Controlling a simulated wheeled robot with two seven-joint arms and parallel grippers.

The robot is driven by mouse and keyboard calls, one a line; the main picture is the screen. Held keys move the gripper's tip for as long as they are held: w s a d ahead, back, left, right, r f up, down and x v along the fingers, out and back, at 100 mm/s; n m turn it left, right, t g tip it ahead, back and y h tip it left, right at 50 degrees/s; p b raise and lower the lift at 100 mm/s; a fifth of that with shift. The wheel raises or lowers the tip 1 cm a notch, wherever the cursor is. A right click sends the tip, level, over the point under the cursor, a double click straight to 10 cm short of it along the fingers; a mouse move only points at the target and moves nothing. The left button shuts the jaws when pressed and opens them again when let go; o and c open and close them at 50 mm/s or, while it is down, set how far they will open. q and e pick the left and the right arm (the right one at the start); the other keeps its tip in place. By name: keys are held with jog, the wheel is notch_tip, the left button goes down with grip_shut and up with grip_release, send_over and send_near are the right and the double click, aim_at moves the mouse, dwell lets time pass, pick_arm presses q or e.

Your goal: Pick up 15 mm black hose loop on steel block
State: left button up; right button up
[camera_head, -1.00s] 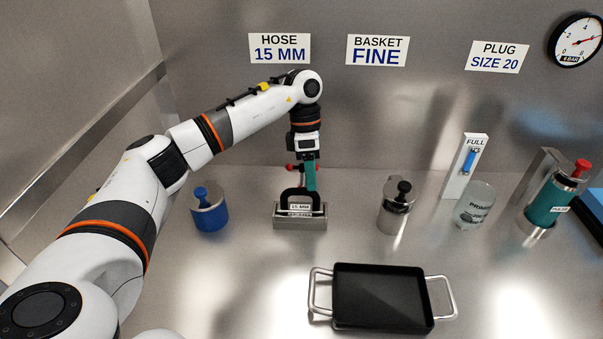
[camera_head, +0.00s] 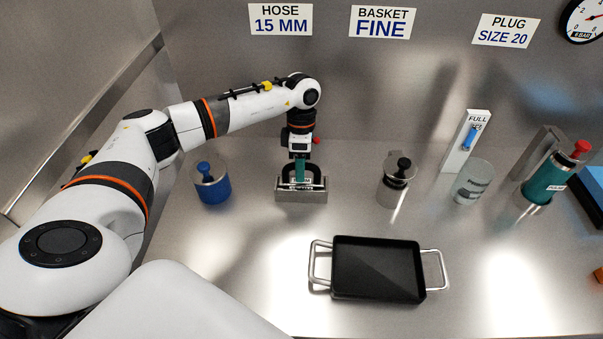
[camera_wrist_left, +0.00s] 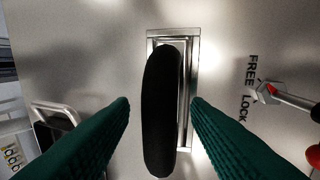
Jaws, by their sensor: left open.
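The black 15 mm hose loop (camera_head: 284,171) stands upright on the steel block (camera_head: 290,197), below the HOSE 15 MM sign. My left gripper (camera_head: 302,180) points down at the block and hides part of the loop and its label. In the left wrist view the loop (camera_wrist_left: 160,110) lies between the two green fingers, with the steel block (camera_wrist_left: 193,60) beneath it. The fingers (camera_wrist_left: 160,108) are open, with a gap on both sides of the loop. My right gripper is not in view.
A blue container (camera_head: 213,188) stands left of the block and a metal pot with a black knob (camera_head: 397,182) stands right. A black tray (camera_head: 378,268) with metal handles lies in front. A red-handled FREE/LOCK lever (camera_wrist_left: 285,97) is near the fingers.

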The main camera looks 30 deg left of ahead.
pick_arm(q)
jog(key=shift+s+d+f, duration=0.1)
jog(key=shift+s+f, duration=0.05)
jog(key=shift+f, duration=0.85)
grip_shut()
jog(key=shift+r, duration=0.1)
